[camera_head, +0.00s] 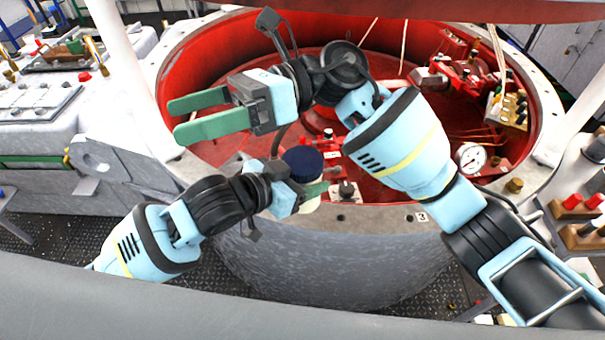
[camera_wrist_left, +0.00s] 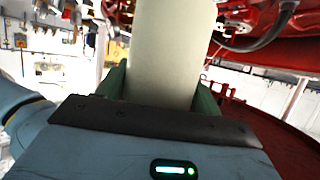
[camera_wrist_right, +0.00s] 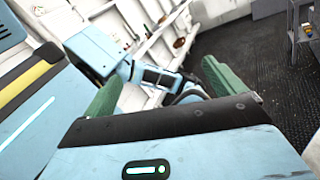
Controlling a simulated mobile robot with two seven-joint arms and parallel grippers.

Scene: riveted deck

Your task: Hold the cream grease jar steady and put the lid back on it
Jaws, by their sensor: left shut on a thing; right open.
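The cream grease jar (camera_wrist_left: 172,55) stands between the green fingers of my left gripper (camera_wrist_left: 163,88) and fills the left wrist view's middle. In the head view my left gripper (camera_head: 304,186) is shut on it at the front rim of the red well. A dark blue round lid (camera_head: 303,161) shows on top of the jar; I cannot tell whether it is fully seated. The jar's body is mostly hidden by the gripper there. My right gripper (camera_head: 175,120) is open and empty, up and left of the lid, fingers pointing left. The right wrist view shows nothing between its fingers (camera_wrist_right: 160,85).
The round red well (camera_head: 215,60) with a grey rim lies under both arms. A gauge (camera_head: 470,157), red valves (camera_head: 465,75) and several small bottles (camera_head: 515,108) stand at its right. A grey-white bench (camera_head: 45,100) is at left. Space around the right fingers is free.

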